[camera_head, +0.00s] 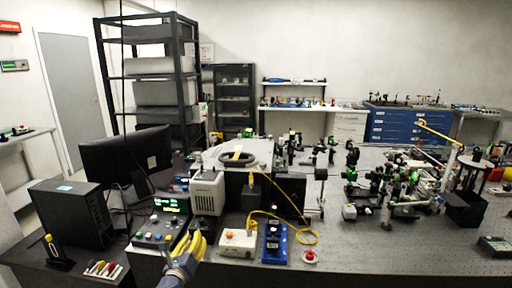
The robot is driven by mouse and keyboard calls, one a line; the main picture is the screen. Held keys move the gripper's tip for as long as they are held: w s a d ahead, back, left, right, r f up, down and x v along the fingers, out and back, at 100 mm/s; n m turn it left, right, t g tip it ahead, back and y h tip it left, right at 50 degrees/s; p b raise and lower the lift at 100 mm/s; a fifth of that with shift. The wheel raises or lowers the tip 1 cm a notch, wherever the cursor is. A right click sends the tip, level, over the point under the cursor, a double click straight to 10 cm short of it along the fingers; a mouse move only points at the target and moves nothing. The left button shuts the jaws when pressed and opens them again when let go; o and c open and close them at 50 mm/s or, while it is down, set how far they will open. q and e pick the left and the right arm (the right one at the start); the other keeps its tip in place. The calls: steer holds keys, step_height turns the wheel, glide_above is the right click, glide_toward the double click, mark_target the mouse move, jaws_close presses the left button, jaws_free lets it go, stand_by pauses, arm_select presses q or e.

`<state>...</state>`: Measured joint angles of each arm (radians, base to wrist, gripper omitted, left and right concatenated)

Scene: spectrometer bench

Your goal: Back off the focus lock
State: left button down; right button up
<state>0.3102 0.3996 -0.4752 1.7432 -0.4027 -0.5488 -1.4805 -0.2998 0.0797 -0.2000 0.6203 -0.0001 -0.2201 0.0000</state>
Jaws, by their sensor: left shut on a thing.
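My left gripper (196,242) comes in at the bottom, left of the middle, with its yellow fingers over the front of the bench. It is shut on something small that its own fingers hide. The fingers are between a dark control box (151,242) with coloured buttons and a white box (238,243) with an orange knob (239,233). A pale instrument housing (207,192) stands just behind the fingers. I cannot pick out the focus lock by its look. My right gripper is not in view.
A blue rack (275,243) and a small red-topped button (310,256) stand right of the white box. A yellow cable (300,232) loops there. A monitor (126,156) and black computer case (71,212) are left. Optics crowd the right; the front right bench (405,258) is mostly clear.

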arm_select(q)
steer(key=shift+w+a+f, duration=0.1)
steer(key=shift+a+f, duration=0.05)
steer(key=shift+a, duration=0.4)
steer(key=shift+a+r, duration=0.2)
steer(key=shift+a, duration=0.1)
steer(key=shift+s, duration=0.35)
steer(key=s, duration=0.5)
steer(key=shift+s+r, duration=0.1)
steer(key=shift+s, duration=0.05)
